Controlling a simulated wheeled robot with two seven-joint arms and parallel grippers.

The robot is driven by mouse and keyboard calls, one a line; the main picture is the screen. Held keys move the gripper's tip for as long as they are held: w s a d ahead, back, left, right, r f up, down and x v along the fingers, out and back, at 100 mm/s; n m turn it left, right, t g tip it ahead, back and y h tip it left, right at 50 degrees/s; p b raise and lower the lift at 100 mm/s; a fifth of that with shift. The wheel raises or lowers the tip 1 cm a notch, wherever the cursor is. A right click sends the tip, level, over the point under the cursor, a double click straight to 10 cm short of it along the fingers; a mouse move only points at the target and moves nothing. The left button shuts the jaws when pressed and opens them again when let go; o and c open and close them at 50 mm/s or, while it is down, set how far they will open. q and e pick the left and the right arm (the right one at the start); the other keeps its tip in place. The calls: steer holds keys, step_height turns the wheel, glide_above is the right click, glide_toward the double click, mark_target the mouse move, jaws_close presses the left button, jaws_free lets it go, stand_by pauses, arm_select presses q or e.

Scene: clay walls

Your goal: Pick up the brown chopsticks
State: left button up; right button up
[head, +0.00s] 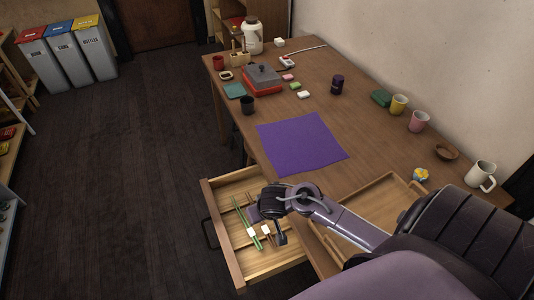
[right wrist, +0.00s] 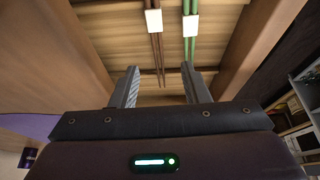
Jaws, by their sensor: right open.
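The brown chopsticks (right wrist: 156,45) lie in the open wooden drawer (head: 224,249), joined by a white band. In the head view the brown chopsticks (head: 271,240) are partly hidden by my right gripper. My right gripper (head: 267,226) is over the drawer. In the right wrist view my right gripper (right wrist: 160,72) is open, with nothing between its fingers. The brown chopsticks run toward the gap between the fingertips; I cannot tell the height between them. My left gripper is not in view.
Green chopsticks (head: 243,216) with a white band lie beside the brown ones; they also show in the right wrist view (right wrist: 190,45). The drawer walls rise around them. The table above holds a purple mat (head: 300,143), cups and a wooden tray (head: 377,207).

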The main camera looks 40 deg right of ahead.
mark_target(266, 231)
steer(key=shift+x, duration=1.15)
steer(key=x, duration=0.1)
steer(key=b+x, duration=0.1)
steer(key=x, duration=0.1)
steer(key=shift+d+f, duration=0.25)
steer(key=shift+f, duration=0.05)
steer(key=shift+w+f, duration=0.15)
steer(key=shift+f, duration=0.1)
steer(key=c, duration=0.7)
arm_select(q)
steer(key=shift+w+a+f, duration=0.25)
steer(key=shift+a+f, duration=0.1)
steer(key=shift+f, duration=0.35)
arm_select(e)
jaws_close()
